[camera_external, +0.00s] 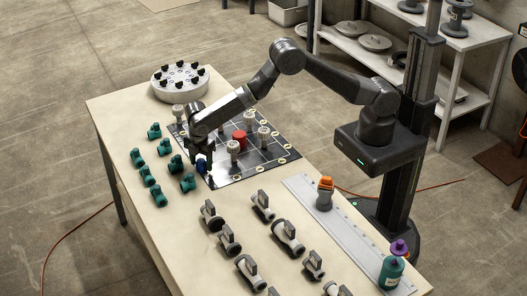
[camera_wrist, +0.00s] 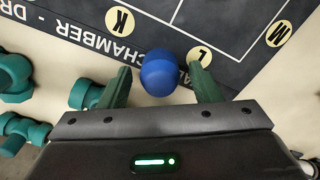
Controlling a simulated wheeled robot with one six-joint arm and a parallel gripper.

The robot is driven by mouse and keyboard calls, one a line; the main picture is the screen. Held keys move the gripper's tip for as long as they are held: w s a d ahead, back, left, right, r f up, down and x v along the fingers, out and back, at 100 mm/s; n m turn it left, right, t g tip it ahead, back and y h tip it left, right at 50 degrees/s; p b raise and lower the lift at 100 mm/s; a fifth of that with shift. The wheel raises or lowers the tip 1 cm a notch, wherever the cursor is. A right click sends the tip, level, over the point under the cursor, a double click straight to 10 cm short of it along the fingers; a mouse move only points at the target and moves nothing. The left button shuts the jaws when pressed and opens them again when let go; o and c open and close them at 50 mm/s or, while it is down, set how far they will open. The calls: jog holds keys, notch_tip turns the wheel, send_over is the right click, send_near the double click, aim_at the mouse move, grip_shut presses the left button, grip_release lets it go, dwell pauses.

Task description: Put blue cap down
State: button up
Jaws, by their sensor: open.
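The blue cap (camera_wrist: 158,73) sits at the edge of the dark printed mat, close to the letter L, in the wrist view. My gripper (camera_wrist: 163,84) is open, with one green finger on each side of the cap and a visible gap at least on the right. In the external view the blue cap (camera_external: 201,165) is partly hidden below my gripper (camera_external: 202,155), at the mat's front-left edge. I cannot tell whether the cap touches the surface fully.
The dark mat (camera_external: 262,165) holds a red piece (camera_external: 239,138) and several grey fittings. Green fittings (camera_external: 157,195) stand left of my gripper. Grey valves (camera_external: 229,240) stand nearer the camera. A round white carousel (camera_external: 180,86) is at the far end.

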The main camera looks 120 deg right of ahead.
aim_at(201, 160)
notch_tip(201, 160, up, 12)
jog(key=b, duration=0.1)
jog(key=shift+r, duration=0.15)
dwell(0.5)
notch_tip(201, 160, down, 12)
jog(key=shift+r+p, duration=0.1)
jog(key=shift+p, duration=0.65)
notch_tip(201, 160, up, 3)
jog(key=shift+f+b, duration=0.15)
jog(key=shift+b, duration=0.35)
jog(key=shift+r, duration=0.2)
jog(key=shift+f, duration=0.1)
